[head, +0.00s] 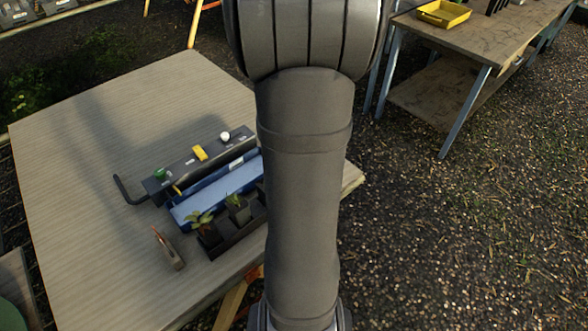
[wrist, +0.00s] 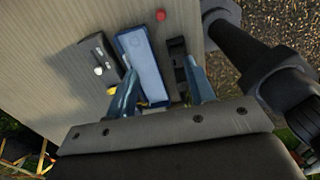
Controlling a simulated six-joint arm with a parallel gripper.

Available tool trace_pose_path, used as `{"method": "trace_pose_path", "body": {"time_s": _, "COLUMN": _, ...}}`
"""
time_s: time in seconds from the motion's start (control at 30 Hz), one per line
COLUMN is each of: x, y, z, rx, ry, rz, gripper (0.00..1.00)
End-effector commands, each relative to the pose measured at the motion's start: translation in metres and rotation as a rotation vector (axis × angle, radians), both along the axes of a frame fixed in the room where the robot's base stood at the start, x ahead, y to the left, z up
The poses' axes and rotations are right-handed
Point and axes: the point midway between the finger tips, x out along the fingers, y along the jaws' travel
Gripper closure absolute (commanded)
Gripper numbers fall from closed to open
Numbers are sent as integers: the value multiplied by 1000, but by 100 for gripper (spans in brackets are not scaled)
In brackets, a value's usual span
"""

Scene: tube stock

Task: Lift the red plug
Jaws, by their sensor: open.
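A small round red thing, which looks like the red plug (wrist: 160,15), shows near the top edge of the wrist view, beyond the blue case (wrist: 140,58). I cannot make it out in the head view. My gripper (wrist: 163,68) is open, with its two blue fingers spread. No object is seen held between them. The red thing lies ahead of the fingertips, apart from them. In the head view my arm hides the gripper and part of the table.
A dark rack (head: 190,163) with green, yellow and white pieces stands beside the blue case (head: 218,190). Potted seedlings (head: 238,209) sit in a black tray in front. A small wooden tool (head: 168,248) lies nearby. The table's left side is clear.

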Motion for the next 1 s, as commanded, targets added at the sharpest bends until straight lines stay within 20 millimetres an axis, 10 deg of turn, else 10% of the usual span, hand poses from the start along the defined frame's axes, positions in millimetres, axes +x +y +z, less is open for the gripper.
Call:
{"method": "trace_pose_path", "body": {"time_s": 0.5, "x": -3, "y": 2, "z": -138, "rx": -2, "ry": 6, "rz": -694, "gripper": 51}}
{"method": "trace_pose_path", "body": {"time_s": 1.0, "x": -5, "y": 2, "z": -221, "rx": -3, "ry": 7, "rz": -766, "gripper": 51}}
